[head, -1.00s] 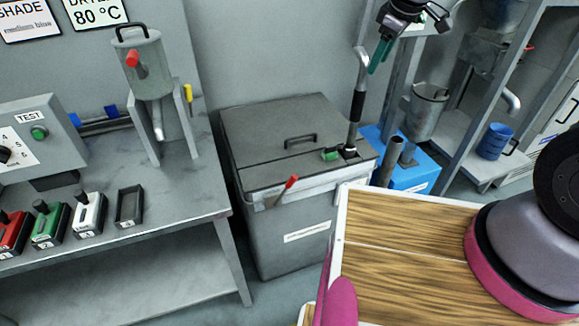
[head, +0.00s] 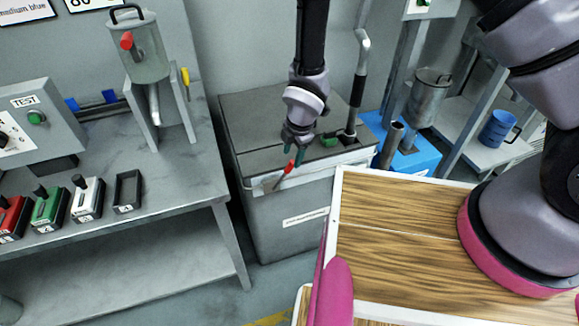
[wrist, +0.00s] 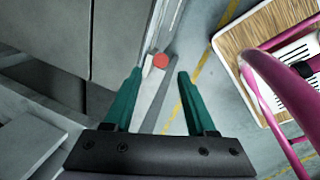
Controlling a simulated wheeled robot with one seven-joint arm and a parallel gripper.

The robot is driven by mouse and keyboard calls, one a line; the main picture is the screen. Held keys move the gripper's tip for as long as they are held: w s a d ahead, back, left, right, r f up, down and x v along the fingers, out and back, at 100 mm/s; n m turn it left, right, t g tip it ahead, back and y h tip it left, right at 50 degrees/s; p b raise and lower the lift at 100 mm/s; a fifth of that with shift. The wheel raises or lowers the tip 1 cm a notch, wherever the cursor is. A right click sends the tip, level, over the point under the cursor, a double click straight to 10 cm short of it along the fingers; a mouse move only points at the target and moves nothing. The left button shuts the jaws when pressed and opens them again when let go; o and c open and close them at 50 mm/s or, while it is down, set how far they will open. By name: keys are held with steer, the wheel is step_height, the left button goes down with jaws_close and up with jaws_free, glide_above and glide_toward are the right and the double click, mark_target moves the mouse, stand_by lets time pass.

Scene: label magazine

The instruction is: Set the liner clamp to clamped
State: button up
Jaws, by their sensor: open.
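The liner clamp (head: 282,176) is a short lever with a red tip on the front rim of the grey lidded bin (head: 285,225). Its lever slants up to the right in the head view. In the wrist view its round red knob (wrist: 160,61) shows between and just beyond my fingertips. My gripper (head: 295,154) is open and empty, with its teal fingers pointing down just above the red tip. In the wrist view the open gripper (wrist: 159,76) has a finger on each side of the lever's line. Contact with the lever cannot be told.
A green block (head: 329,140) and a black-gripped upright handle (head: 356,92) stand on the bin's lid, right of my gripper. A grey workbench (head: 180,185) is to the left. A wood-topped surface (head: 400,235) is at the front right.

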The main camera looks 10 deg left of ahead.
mark_target(291, 162)
steer(key=x, duration=0.7)
jaws_close()
stand_by(1.3)
